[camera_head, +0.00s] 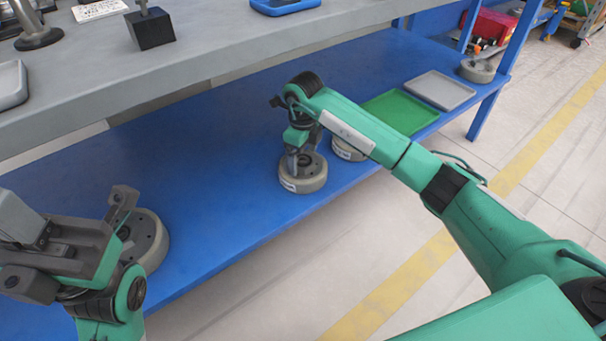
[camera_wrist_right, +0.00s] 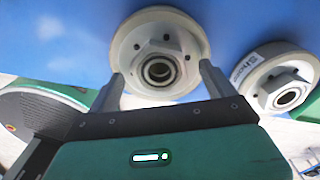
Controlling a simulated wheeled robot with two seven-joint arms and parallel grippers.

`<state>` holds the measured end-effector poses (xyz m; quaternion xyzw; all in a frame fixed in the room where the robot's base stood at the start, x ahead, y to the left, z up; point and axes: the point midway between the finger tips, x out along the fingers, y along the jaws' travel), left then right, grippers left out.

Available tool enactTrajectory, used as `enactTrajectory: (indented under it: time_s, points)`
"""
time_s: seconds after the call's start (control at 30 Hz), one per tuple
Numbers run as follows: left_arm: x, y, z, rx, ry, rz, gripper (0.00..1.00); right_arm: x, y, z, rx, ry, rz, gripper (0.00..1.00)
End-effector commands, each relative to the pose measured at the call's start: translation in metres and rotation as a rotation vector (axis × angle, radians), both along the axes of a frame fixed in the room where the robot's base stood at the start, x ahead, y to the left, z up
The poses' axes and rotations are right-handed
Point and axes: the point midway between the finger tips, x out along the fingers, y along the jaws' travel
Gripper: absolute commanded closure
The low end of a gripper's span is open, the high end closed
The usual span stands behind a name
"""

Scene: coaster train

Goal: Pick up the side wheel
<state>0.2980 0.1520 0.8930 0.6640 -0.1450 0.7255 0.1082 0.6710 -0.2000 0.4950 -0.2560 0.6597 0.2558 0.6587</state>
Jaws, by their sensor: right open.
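A round grey-beige wheel (camera_head: 312,183) with a pale label on its rim lies flat on the blue shelf, below my right gripper (camera_head: 295,165). In the right wrist view that wheel (camera_wrist_right: 188,35) shows its dark ringed hub, roughly between the two fingertips of my open right gripper (camera_wrist_right: 162,82). I cannot tell whether the fingers touch it. A second labelled wheel (camera_head: 345,152) lies just to the right, partly hidden by my right arm; it also shows in the right wrist view (camera_wrist_right: 265,62). My left gripper (camera_head: 120,212) is in front of another wheel (camera_head: 153,238); its jaws are unclear.
The blue lower shelf (camera_head: 215,185) lies under a grey worktop (camera_head: 235,40), which overhangs it. A green tray (camera_head: 400,112) and a grey tray (camera_head: 440,90) lie farther right, with another wheel (camera_head: 477,71) near the shelf's end. Shelf between the left and middle wheels is clear.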

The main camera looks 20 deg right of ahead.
Motion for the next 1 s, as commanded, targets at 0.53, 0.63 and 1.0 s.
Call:
enactTrajectory:
  time_s: [0.53, 0.63, 1.0]
  points:
    - [-0.0014, -0.0023, 0.0015, 0.003, -0.011, -0.008, 1.0, 0.0001, 0.0003, -0.0101, 0.001, -0.001, 0.0, 0.47]
    - [-0.0016, -0.0023, 0.0015, 0.003, -0.011, -0.008, 1.0, 0.0002, 0.0002, -0.0101, 0.001, -0.001, 0.0, 0.67]
    - [-0.0018, -0.002, 0.002, 0.003, -0.011, -0.008, 1.0, 0.0017, 0.0006, -0.0057, 0.004, -0.007, 0.001, 1.0]
